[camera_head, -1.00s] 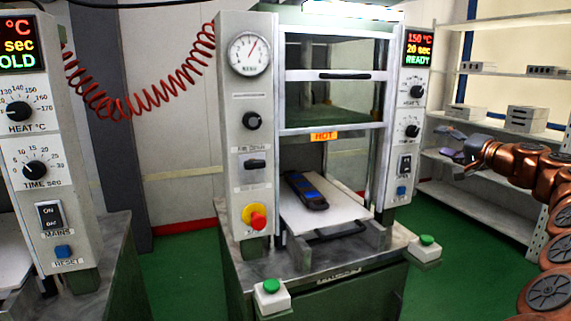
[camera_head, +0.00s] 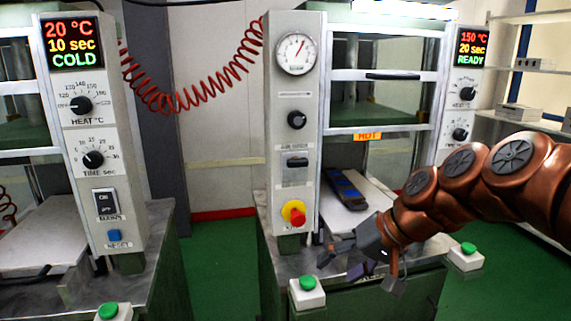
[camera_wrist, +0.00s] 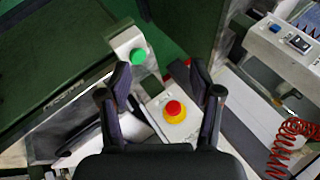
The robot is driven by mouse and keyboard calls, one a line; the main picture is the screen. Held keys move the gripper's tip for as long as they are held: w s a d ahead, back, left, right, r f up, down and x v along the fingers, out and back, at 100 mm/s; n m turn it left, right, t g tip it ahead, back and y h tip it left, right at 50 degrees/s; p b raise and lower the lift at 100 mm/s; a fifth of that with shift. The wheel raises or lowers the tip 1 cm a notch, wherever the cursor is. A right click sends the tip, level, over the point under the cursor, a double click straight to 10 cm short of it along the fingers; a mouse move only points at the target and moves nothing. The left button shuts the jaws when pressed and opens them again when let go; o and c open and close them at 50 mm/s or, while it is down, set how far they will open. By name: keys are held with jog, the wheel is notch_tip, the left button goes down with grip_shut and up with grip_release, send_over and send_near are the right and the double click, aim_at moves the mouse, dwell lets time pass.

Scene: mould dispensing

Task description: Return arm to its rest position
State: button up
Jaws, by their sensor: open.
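My gripper (camera_head: 350,262) is open and empty in the head view, in front of the right-hand press at the level of its lower table. My copper-coloured arm reaches in from the right and hides part of the press front. In the wrist view my gripper (camera_wrist: 165,80) has its two dark fingers spread apart with nothing between them. Beyond the fingers are a green button box (camera_wrist: 139,56) and a red and yellow stop knob (camera_wrist: 174,110). A dark mould with a blue patch (camera_head: 343,187) lies on the white tray (camera_head: 345,222) of the press.
The right press display (camera_head: 470,48) reads 150 °C, 20 sec, READY. The left press display (camera_head: 72,43) reads 20 °C, 10 sec, COLD. Green button boxes (camera_head: 307,290) and (camera_head: 466,256) stand at the press front. Shelves stand at right. Green floor lies between the presses.

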jog(key=s+d+f+g+h, duration=0.1)
jog(key=s+f, duration=0.3)
jog(key=s, duration=0.4)
jog(key=s+d+f+g+h, duration=0.2)
jog(key=s+d+f+h, duration=0.1)
jog(key=s, duration=0.6)
jog(key=s+d+f+g+h+p, duration=0.1)
jog(key=s+d+f, duration=0.3)
jog(key=s, duration=0.5)
notch_tip(320, 180, down, 2)
jog(key=shift+f+g+h, duration=0.2)
jog(key=shift+g+h, duration=0.4)
jog(key=shift+h, duration=0.3)
jog(key=shift+s, duration=0.1)
jog(key=shift+r, duration=0.2)
